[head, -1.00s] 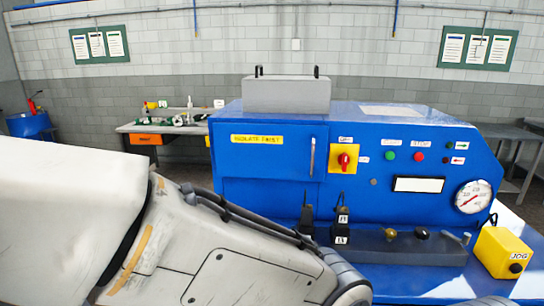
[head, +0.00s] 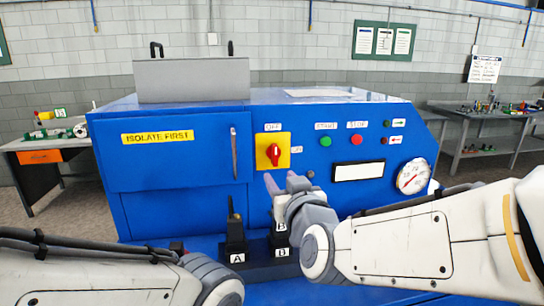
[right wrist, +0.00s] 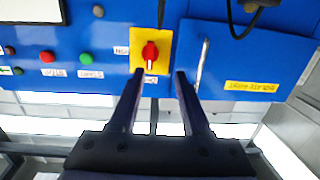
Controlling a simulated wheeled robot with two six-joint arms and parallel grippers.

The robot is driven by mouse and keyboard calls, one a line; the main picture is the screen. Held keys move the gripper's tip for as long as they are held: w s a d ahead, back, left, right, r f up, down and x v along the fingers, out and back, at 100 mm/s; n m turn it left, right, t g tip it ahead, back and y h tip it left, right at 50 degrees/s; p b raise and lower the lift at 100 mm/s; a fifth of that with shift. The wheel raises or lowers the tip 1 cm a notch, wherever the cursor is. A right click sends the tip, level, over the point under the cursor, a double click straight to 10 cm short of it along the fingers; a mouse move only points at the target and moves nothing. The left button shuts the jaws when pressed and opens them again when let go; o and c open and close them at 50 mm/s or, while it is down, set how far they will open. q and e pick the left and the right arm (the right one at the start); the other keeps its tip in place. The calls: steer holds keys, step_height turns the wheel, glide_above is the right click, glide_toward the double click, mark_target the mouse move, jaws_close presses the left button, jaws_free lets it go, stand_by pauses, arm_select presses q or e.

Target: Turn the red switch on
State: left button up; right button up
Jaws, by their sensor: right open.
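The red switch (head: 274,154) is a rotary knob on a yellow plate (head: 286,140) on the blue machine's front. Its handle stands upright, with an "OFF" label above the plate and another label at its right. My right gripper (head: 271,183) is just below the plate, apart from the knob, with its fingers open. In the right wrist view, the red switch (right wrist: 150,52) shows upside down, ahead of and between the two open fingertips (right wrist: 157,78). My left arm comes in at the lower left of the head view; its gripper is out of the picture.
Near the switch are a green button (head: 325,141), a red button (head: 356,139), a door handle (head: 234,153) and a pressure gauge (head: 412,176). Black levers (head: 235,230) marked A and B stand below, partly behind my right gripper. A grey box (head: 193,80) sits on top.

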mark_target(276, 151)
steer(key=shift+t, duration=0.4)
steer(key=p+x, duration=0.1)
steer(key=x, duration=0.2)
steer(key=d+r+x, duration=0.1)
steer(key=x, duration=0.3)
steer(key=p+x, duration=0.1)
steer(key=x, duration=0.2)
steer(key=shift+w+d+r+p, duration=0.2)
steer(key=shift+w+r+p, duration=0.1)
steer(key=shift+w, duration=0.15)
steer(key=shift+w+a+f, duration=0.1)
steer(key=shift+w, duration=0.4)
arm_select(q)
steer(key=r, duration=0.1)
steer(key=w+r, duration=0.1)
steer(key=shift+d+r, duration=0.25)
steer(key=shift+r, duration=0.05)
arm_select(e)
steer(key=shift+m, duration=0.3)
jaws_close()
